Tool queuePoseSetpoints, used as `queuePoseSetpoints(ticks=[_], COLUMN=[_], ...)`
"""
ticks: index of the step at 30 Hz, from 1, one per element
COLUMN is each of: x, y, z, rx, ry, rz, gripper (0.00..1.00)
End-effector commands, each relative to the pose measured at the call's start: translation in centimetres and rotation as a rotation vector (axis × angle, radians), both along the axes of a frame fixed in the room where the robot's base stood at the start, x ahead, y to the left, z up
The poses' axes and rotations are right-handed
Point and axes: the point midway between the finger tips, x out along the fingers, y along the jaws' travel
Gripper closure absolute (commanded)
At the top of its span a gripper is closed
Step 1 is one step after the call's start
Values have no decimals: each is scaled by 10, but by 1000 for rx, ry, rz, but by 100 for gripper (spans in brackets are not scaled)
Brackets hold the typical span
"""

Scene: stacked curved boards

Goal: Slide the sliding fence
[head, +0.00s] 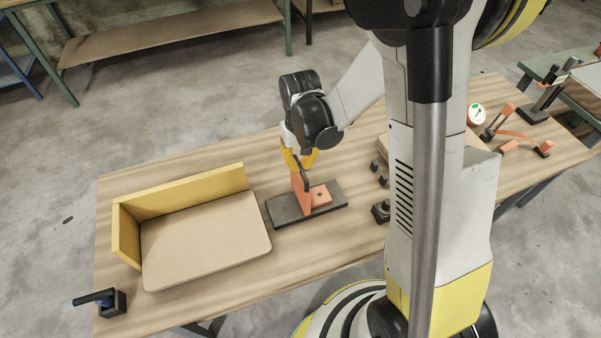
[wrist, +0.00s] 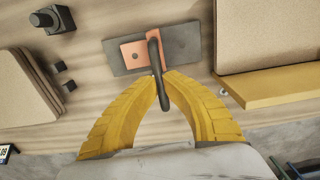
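The sliding fence (head: 299,192) is an orange angled piece with an upright face and a flat foot. It stands on a dark grey base plate (head: 283,213) near the table's middle and also shows in the wrist view (wrist: 133,54). A black bar handle (wrist: 156,62) rises from the fence. My gripper (head: 302,166) has yellow fingers pointing down at the handle. In the wrist view its fingertips (wrist: 161,74) close in on both sides of the handle and appear shut on it. The fingers partly hide the handle in the head view.
A tan board (head: 205,240) lies against a yellow corner guide (head: 185,195) left of the base plate. Small black blocks (head: 383,181) and a black device (wrist: 52,19) stand on the other side, near stacked tan boards (wrist: 22,92). A black clamp (head: 108,302) sits at the table's front left corner.

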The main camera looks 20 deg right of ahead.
Motion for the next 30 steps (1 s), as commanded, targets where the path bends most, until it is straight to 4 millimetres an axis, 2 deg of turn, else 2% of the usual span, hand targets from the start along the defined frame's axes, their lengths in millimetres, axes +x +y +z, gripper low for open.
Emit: queuePoseSetpoints(ticks=[5,30], x=[-1,-1], y=[2,44], z=[-1,-1], rx=[0,1], ry=[1,2], rz=[1,1], gripper=[100,100])
